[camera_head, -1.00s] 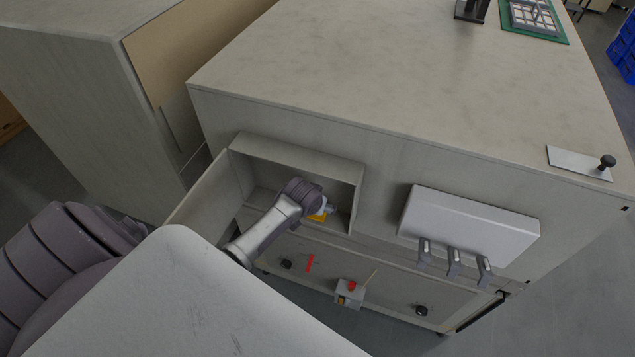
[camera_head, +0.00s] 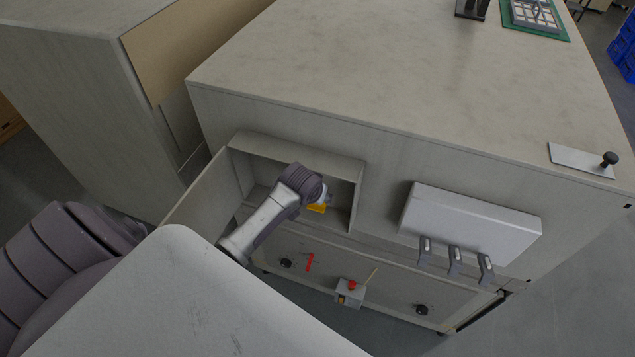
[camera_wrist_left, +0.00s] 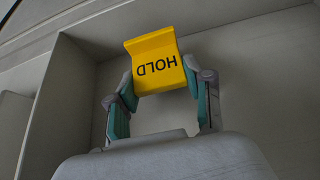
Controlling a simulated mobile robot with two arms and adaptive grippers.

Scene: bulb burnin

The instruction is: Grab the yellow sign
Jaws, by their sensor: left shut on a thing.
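The yellow sign (camera_wrist_left: 156,62) carries the word HOLD, upside down in the left wrist view. My left gripper (camera_wrist_left: 160,84) is shut on it, with one finger at each side edge. In the head view only a small part of the yellow sign (camera_head: 317,208) shows below my left wrist, inside the opening of a recessed compartment (camera_head: 262,148) in the cabinet front. The fingers are mostly hidden there by my arm. My right gripper is not in view.
The compartment's door (camera_head: 203,190) stands open on the left. A white box (camera_head: 470,222) with several grey levers (camera_head: 455,262) is on the cabinet front to the right. A small box with a red button (camera_head: 351,286) is lower down. The worktop (camera_head: 390,75) is mostly clear.

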